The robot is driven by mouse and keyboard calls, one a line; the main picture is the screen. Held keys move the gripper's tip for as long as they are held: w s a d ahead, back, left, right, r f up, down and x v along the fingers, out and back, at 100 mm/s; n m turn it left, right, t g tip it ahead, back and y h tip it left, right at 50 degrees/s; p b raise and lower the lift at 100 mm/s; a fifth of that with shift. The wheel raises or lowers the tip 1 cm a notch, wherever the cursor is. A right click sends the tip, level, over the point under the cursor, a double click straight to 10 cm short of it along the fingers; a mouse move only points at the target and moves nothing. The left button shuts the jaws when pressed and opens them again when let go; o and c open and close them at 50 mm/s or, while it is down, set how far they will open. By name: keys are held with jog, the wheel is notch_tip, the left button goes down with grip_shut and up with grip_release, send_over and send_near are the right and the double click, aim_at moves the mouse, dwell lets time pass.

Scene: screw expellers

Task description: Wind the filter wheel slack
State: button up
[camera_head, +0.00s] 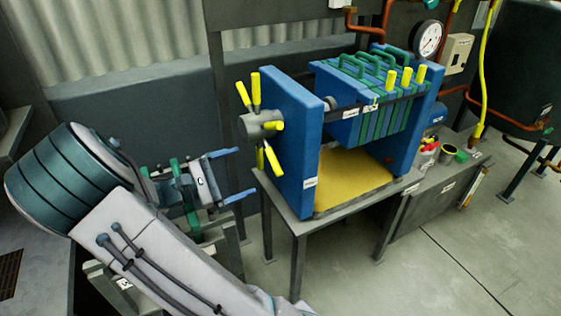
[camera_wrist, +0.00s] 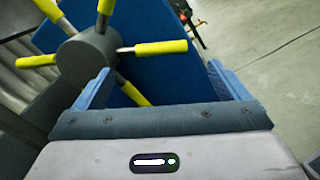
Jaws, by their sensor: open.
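The filter wheel (camera_head: 262,125) is a grey hub with several yellow-handled spokes on the left blue end plate (camera_head: 295,140) of the filter press. In the wrist view the wheel's hub (camera_wrist: 87,60) is at the upper left, and one yellow handle (camera_wrist: 160,48) points right, just beyond the jaws. My gripper (camera_head: 240,173) is open and empty, to the left of and a little below the wheel. Its two blue fingers (camera_wrist: 158,85) point toward the wheel and the end plate. No contact with a handle shows.
The press stands on a grey table (camera_head: 335,206) with a yellow tray (camera_head: 350,185). Green and blue filter plates (camera_head: 375,100) hang at its right. A low bench (camera_head: 430,190) with small containers stands to the right. Open floor (camera_head: 450,265) lies in front.

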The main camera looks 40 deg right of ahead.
jog(key=b+x, duration=0.1)
jog(key=x, duration=1.1)
jog(key=shift+s+d, duration=0.2)
jog(key=shift+d, duration=0.1)
